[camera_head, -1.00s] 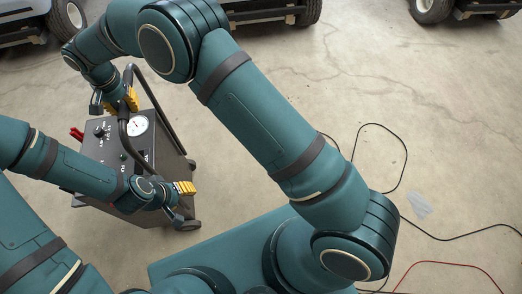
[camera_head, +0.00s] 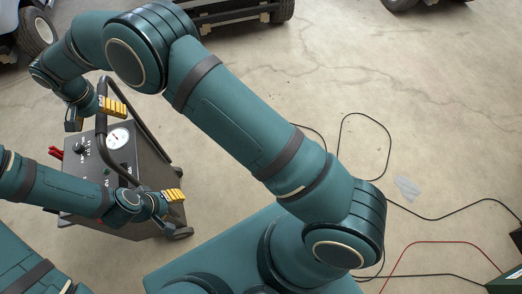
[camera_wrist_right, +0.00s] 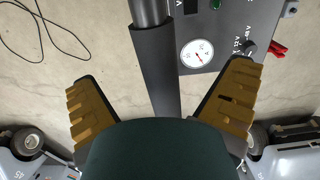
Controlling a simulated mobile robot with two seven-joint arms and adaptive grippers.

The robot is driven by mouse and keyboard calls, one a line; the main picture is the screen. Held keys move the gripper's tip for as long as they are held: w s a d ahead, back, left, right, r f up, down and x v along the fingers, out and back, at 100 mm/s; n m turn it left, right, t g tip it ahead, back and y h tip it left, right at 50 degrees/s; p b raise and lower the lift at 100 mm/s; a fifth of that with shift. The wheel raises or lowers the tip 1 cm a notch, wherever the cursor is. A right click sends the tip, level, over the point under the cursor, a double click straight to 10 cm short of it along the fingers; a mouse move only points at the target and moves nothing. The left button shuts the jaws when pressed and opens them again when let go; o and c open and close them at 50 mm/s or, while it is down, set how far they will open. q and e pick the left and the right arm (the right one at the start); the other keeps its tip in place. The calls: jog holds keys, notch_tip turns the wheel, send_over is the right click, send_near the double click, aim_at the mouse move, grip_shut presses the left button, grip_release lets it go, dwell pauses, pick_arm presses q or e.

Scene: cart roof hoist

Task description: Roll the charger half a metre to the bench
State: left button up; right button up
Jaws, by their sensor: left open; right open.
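The charger (camera_head: 153,160) is a dark grey wheeled box with a white dial, red clamps and a black tube handle (camera_head: 102,140). It stands upright at the left of the head view. My right gripper (camera_head: 97,113) is open around the handle's far part; the right wrist view shows the black handle grip (camera_wrist_right: 158,75) between its spread yellow-padded fingers, with a gap on each side. My left gripper (camera_head: 172,206) is open at the charger's near right side; my wrist hides the handle's near part there, so I cannot tell whether it surrounds it. I cannot identify the bench.
Black cables (camera_head: 455,212) and a red cable (camera_head: 398,258) lie on the concrete floor at right. A dark green-edged object (camera_head: 508,284) is cut off at the lower right corner. Parked carts with wheels (camera_head: 36,33) line the back.

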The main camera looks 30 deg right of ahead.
jog(key=shift+r, duration=0.1)
jog(key=shift+r+p, duration=3)
jog(key=shift+r, duration=1.5)
jog(key=shift+f, duration=0.1)
